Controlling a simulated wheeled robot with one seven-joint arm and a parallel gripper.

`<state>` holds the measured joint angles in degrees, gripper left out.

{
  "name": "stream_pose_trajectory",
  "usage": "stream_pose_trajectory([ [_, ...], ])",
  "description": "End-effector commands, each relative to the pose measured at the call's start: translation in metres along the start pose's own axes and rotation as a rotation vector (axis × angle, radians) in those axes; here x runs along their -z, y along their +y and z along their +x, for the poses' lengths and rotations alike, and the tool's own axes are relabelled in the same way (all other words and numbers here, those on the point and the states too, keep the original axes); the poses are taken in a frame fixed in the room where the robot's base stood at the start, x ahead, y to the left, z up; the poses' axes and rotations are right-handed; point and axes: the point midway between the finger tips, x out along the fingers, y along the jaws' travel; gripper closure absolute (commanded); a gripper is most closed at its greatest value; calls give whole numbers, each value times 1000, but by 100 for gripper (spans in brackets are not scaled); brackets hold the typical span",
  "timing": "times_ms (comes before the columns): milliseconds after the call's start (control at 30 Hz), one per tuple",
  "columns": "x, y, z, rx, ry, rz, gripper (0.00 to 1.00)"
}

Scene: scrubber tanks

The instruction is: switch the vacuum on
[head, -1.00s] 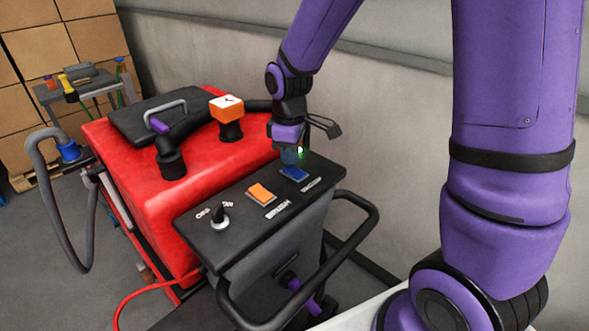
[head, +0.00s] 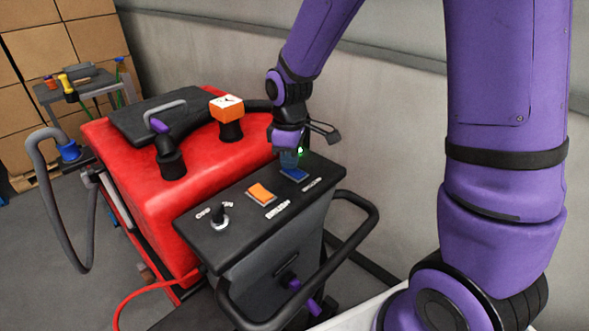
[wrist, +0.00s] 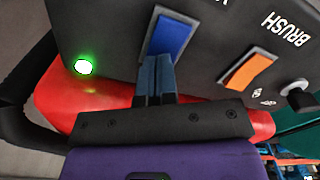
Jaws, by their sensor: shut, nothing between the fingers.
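The vacuum switch is a blue rocker (head: 295,174) at the right end of the black control panel (head: 238,240). In the wrist view the blue rocker (wrist: 169,36) is directly ahead of the fingertips. My gripper (head: 290,166) is shut and empty, pointing down at the rocker's far end. In the wrist view its fingertips (wrist: 156,62) overlap the rocker's near edge and appear to touch it. A green lamp (wrist: 83,67) glows beside the rocker; it also shows in the head view (head: 300,150). The label by the rocker is too blurred to read.
An orange brush rocker (head: 260,193) and a key knob (head: 219,217) sit left on the panel. A black handlebar (head: 372,222) curves around the panel's front. The red tank (head: 130,150) carries an orange-topped cap (head: 228,108). A grey wall stands behind.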

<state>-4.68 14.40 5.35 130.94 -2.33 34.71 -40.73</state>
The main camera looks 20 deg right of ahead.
Motion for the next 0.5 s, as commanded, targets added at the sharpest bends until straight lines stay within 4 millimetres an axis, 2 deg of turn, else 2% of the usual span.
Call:
stream_pose_trajectory([
  [267, 0, 0, 2, 0, 0, 0, 100],
  [500, 0, 0, -11, -2, 1, 0, 100],
])
